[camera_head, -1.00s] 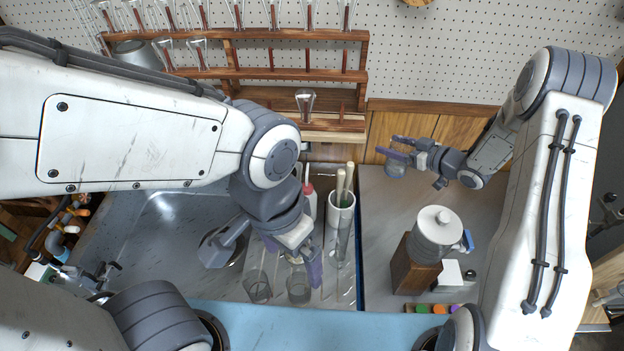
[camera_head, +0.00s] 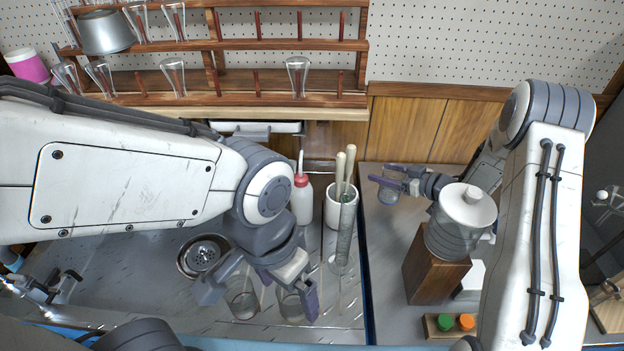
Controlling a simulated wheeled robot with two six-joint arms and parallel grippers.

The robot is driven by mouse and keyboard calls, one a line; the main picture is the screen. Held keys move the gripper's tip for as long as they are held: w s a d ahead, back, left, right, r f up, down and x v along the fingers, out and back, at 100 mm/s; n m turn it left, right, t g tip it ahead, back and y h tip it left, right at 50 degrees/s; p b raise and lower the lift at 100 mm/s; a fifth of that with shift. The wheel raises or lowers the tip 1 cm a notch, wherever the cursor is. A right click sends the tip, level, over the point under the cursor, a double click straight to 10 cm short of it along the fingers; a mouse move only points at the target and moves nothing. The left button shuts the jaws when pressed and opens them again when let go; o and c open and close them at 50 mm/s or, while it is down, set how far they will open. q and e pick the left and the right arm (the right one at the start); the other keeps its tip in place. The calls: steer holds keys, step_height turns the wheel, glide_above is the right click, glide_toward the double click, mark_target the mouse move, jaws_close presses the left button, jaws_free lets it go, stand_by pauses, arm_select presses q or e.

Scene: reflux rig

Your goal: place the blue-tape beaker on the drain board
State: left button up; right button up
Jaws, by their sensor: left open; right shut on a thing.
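A small clear glass beaker (camera_head: 388,192) is held in my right gripper (camera_head: 387,182), which is shut on it above the grey worktop, right of the white cup. I cannot make out blue tape on it. Two more clear beakers, a left one (camera_head: 242,303) and a right one (camera_head: 290,304), stand on the drain board (camera_head: 345,318) beside the sink. My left gripper (camera_head: 258,293) is open, with its fingers spread over these two beakers and partly hiding them. I cannot tell whether it touches either.
A white cup with pestles (camera_head: 341,212) and a red-capped bottle (camera_head: 301,202) stand behind the beakers. A lidded jar (camera_head: 460,225) sits on a wooden block (camera_head: 432,272) at right. The sink basin (camera_head: 150,265) is at left. Wooden racks (camera_head: 235,85) hold glassware behind.

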steer(key=shift+w+a+f+b, duration=0.55)
steer(key=shift+w+a+b, duration=0.75)
steer(key=shift+a, duration=1.25)
steer(key=shift+w+a+f+b, duration=0.6)
steer(key=shift+w+a+b, duration=0.7)
steer(key=shift+a, duration=1.25)
steer(key=shift+w+a+f+b, duration=0.7)
steer(key=shift+w+a, duration=0.95)
steer(key=shift+a, duration=0.9)
steer(key=o, duration=1.6)
steer(key=shift+r, duration=0.1)
steer(key=shift+s+d+r, duration=0.15)
steer(key=shift+d, duration=0.05)
steer(key=v, duration=0.7)
